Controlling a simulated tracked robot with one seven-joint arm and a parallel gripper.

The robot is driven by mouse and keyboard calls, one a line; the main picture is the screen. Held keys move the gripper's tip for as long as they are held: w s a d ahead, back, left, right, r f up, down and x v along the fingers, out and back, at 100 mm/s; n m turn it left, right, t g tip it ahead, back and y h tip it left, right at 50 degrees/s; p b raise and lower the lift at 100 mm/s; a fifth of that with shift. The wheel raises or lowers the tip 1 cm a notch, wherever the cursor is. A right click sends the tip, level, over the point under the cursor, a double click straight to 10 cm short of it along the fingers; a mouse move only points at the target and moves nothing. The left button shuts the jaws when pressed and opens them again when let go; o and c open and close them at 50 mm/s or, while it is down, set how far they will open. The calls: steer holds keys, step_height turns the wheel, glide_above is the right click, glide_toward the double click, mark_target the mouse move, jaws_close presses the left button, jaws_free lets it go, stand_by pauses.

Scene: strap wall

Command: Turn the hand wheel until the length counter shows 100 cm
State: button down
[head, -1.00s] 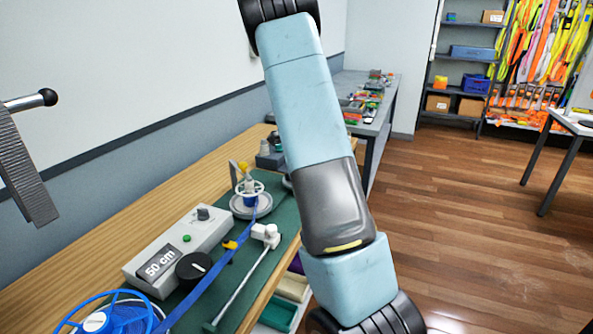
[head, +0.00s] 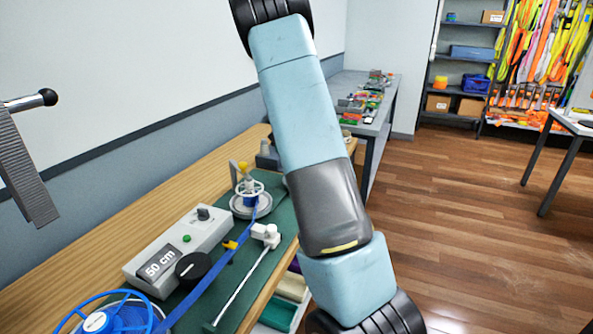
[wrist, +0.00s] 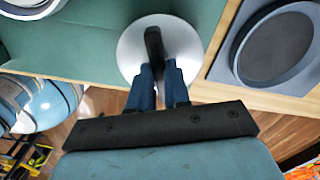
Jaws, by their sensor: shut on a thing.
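In the wrist view, a silver hand wheel (wrist: 130,50) with an upright black handle lies at the edge of the green mat. My gripper (wrist: 160,75) is shut on the black handle (wrist: 153,42), its dark blue fingers on either side. My gripper is outside the head view. A blue strap (head: 215,285) runs from a blue reel (head: 112,315) past the box to a small white-rimmed spool (head: 249,190).
The box (head: 205,228) carries a black knob (head: 193,268) and a green button (head: 187,239). A dark round-topped device (wrist: 275,45) sits close right of the wheel in the wrist view. Floor is open at right.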

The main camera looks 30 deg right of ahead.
steer(key=c, duration=1.1)
jaws_free()
step_height(320, 180, up, 14)
steer(key=shift+f, duration=0.15)
